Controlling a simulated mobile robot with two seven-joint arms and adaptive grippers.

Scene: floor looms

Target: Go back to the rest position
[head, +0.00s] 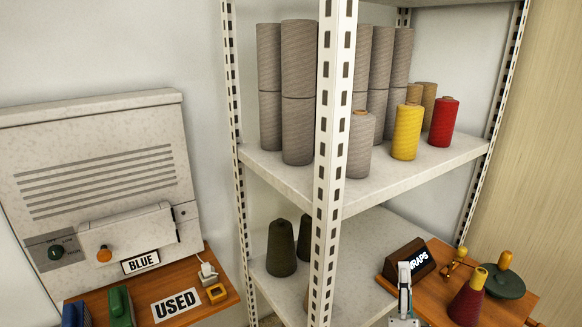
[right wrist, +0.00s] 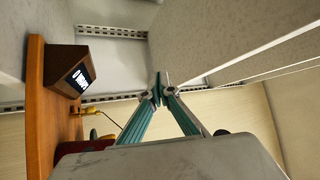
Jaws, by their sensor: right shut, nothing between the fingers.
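My left gripper is in neither view.
A white shelf rack (head: 333,120) holds grey, yellow and red spools. Its lower shelf (head: 375,245) carries dark cones. A wooden board (head: 430,305) on the right bears a dark sign block (head: 408,258), a maroon cone (head: 467,303) and a green round item (head: 503,284). A panel labelled BLUE (head: 95,130) stands left.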

